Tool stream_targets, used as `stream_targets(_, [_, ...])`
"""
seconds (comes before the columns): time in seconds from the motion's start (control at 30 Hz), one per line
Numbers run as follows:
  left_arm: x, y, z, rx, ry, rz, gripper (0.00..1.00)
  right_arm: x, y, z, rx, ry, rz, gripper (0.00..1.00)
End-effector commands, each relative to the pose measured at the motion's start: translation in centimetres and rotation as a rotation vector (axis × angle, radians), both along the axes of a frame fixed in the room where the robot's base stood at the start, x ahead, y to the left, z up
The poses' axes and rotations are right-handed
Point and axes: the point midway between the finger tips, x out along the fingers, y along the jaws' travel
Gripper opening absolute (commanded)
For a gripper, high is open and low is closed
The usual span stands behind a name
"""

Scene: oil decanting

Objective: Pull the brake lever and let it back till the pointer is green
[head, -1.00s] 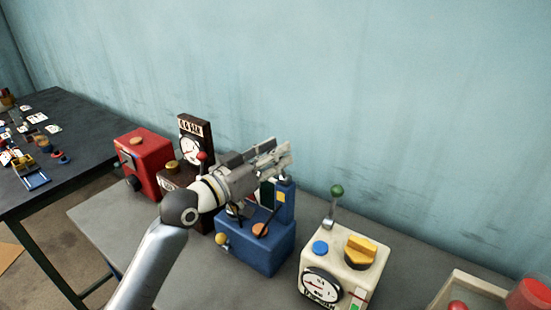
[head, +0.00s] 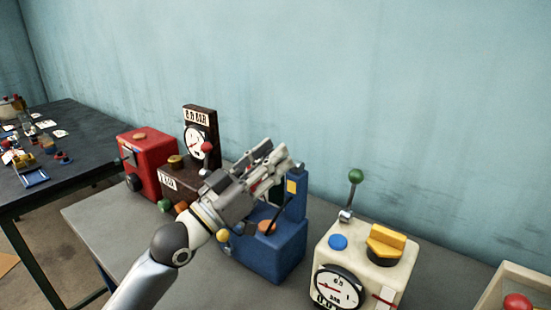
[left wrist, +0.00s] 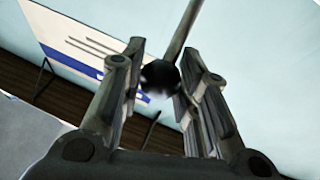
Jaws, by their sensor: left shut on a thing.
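The blue machine (head: 275,258) stands on the grey bench, with a blue upright post (head: 296,203) and an orange round button (head: 267,227) on top. My left gripper (head: 284,160) is over it and hides part of its top. In the left wrist view, the fingers (left wrist: 161,80) are closed around the black ball knob (left wrist: 160,76) of a lever, and its thin grey rod (left wrist: 181,32) runs up out of the picture. A small dark green patch shows below the gripper. I cannot read a pointer on the blue machine. My right gripper is not in view.
A red machine (head: 150,157) and a brown machine with a gauge (head: 196,141) stand to the left. A cream machine (head: 352,257) with a green-knobbed lever (head: 355,176) stands close on the right. A tray (head: 512,281) with a red ball is at the far right.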

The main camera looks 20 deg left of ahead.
Motion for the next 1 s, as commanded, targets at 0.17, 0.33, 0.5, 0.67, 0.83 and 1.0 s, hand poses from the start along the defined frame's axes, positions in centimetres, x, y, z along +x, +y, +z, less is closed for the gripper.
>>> stream_targets(0.17, [-0.4,0.0,-1.7,0.008,0.017,-0.003,0.00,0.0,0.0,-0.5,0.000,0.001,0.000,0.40])
stream_targets(0.33, [-0.5,0.0,-2.1,0.008,0.019,-0.004,0.00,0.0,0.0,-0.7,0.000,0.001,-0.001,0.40])
stream_targets(0.5, [-0.6,0.1,-2.3,0.009,0.019,-0.004,0.00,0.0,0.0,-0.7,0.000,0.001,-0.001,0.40])
stream_targets(0.67, [-0.6,0.0,-2.4,0.008,0.020,-0.004,0.00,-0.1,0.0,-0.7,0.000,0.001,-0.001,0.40])
stream_targets(0.83, [-0.6,0.0,-2.4,0.008,0.020,-0.004,0.00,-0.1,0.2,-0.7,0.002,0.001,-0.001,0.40])
stream_targets(1.0, [-0.6,0.1,-2.3,0.007,0.017,-0.004,0.46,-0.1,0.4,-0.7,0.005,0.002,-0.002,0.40])
